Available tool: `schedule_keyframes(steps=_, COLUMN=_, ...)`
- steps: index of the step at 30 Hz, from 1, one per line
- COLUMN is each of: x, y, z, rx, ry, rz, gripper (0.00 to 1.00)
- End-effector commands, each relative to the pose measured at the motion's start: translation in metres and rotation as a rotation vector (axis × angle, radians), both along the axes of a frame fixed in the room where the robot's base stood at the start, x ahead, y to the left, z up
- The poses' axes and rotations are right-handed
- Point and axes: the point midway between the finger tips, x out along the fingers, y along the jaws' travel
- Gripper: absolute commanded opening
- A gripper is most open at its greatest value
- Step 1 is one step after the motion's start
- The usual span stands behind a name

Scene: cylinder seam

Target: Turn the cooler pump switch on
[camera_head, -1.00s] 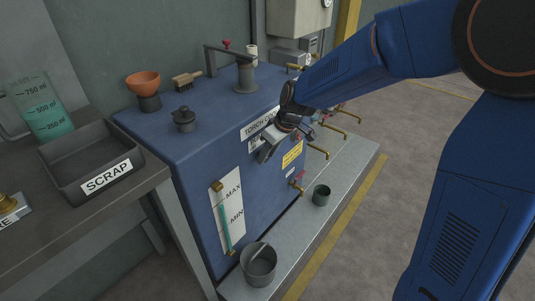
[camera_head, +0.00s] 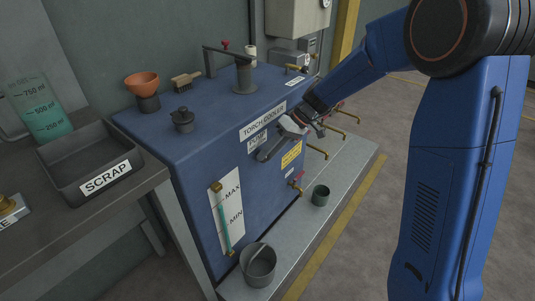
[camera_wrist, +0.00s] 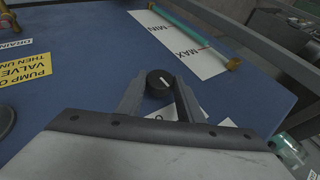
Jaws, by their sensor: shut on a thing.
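The torch cooler (camera_head: 190,165) is a blue cabinet with a "TORCH COOLER" label and a smaller "PUMP" label (camera_head: 257,141) on its front. The pump switch (camera_wrist: 160,83) is a round black knob with a short white mark, seen in the wrist view. My gripper (camera_wrist: 158,88) has one finger on each side of the knob and is shut on it. A white label under the knob is mostly covered by my gripper. In the head view, my gripper (camera_head: 268,152) is at the cabinet front below the labels and hides the knob.
A yellow notice (camera_head: 291,154) and brass taps (camera_head: 317,152) are right of my gripper. A level gauge (camera_head: 226,214) is lower left. Pots (camera_head: 259,265) stand on the ledge below. A scrap tray (camera_head: 72,182) sits on the left bench.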

Motion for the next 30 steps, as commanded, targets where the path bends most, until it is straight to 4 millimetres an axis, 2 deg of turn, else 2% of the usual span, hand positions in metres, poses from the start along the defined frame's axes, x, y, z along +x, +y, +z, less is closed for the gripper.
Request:
schedule_keyframes(steps=15, x=0.0052, y=-0.0044, z=-0.0080, rx=0.281, ry=0.361, rz=-0.001, gripper=0.11)
schedule_keyframes(steps=30, x=0.0056, y=-0.0050, z=-0.0111, rx=0.407, ry=0.525, rz=0.000, gripper=0.11)
